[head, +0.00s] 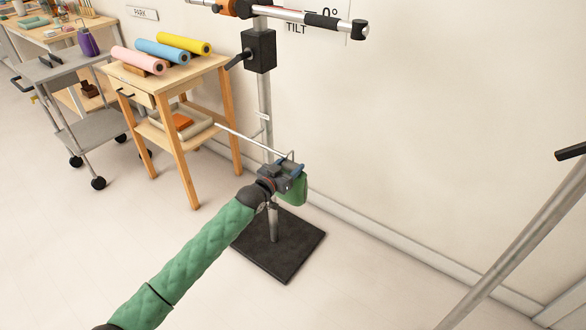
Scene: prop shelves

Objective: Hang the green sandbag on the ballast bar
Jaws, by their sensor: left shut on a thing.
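The green sandbag (295,191) hangs below my left gripper (287,171), at the lower part of the metal stand. My left gripper is shut on the sandbag at its top, and the gripper hides much of it. The ballast bar (245,137) is a thin silver rod that crosses the stand's post and slopes down to the right, with its right end close to the gripper. I cannot tell whether the sandbag's loop is around the bar or only beside it. My right gripper is not in view.
The stand's post (265,100) rises from a black square base plate (278,245). A wooden table (185,78) with pink, blue and yellow rolls stands left of it, and a grey cart (95,130) beyond. A grey pole (520,245) slants at right. Open floor lies in front.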

